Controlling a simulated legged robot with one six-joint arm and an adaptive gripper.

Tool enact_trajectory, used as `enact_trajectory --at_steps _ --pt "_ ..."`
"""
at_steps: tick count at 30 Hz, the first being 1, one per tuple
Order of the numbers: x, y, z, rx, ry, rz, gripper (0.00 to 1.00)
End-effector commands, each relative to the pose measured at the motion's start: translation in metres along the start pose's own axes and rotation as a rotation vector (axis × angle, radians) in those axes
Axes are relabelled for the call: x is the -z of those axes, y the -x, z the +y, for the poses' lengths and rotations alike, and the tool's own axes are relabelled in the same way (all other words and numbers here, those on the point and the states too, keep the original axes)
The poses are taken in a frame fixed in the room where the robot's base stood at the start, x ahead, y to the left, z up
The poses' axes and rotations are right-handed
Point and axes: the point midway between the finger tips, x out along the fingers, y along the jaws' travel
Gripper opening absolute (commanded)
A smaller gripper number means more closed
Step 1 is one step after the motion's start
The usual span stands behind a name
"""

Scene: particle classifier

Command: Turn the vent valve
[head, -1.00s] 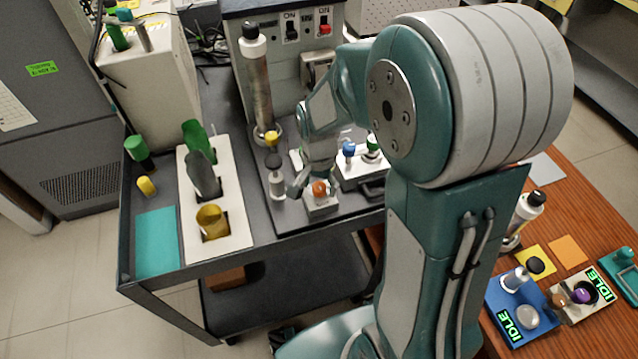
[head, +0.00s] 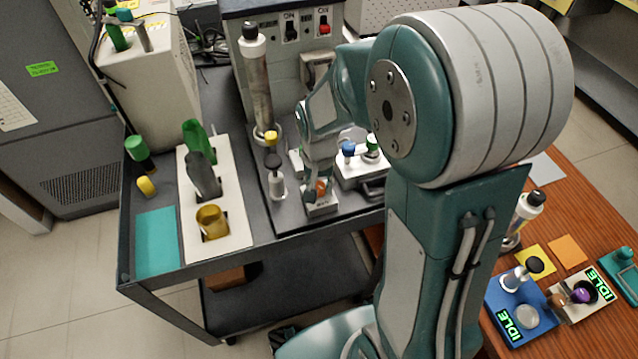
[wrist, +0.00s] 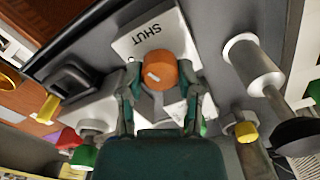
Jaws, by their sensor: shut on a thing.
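The vent valve has an orange round knob (wrist: 159,71) on a pale block (wrist: 145,36) marked "SHUT" in the wrist view. The orange knob also shows in the head view (head: 321,188), partly hidden by my gripper, at the front of the cart's dark plate. My gripper (wrist: 161,84) points down over the block, with one finger on each side of the knob. It is shut on the knob. A small pale mark shows on the knob's side.
A white post with a dark cap (head: 276,180) stands close left of the valve. A pale block with blue and green-capped parts (head: 362,170) is close on the right. A tall cylinder (head: 257,80) stands behind. A white rack (head: 236,240) is further left.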

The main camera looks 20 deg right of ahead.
Motion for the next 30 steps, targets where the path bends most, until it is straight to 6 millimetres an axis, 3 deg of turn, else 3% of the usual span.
enact_trajectory --at_steps 30 --pt "-0.0006 -0.0012 -0.0007 0.001 0.951 -0.001 0.0"
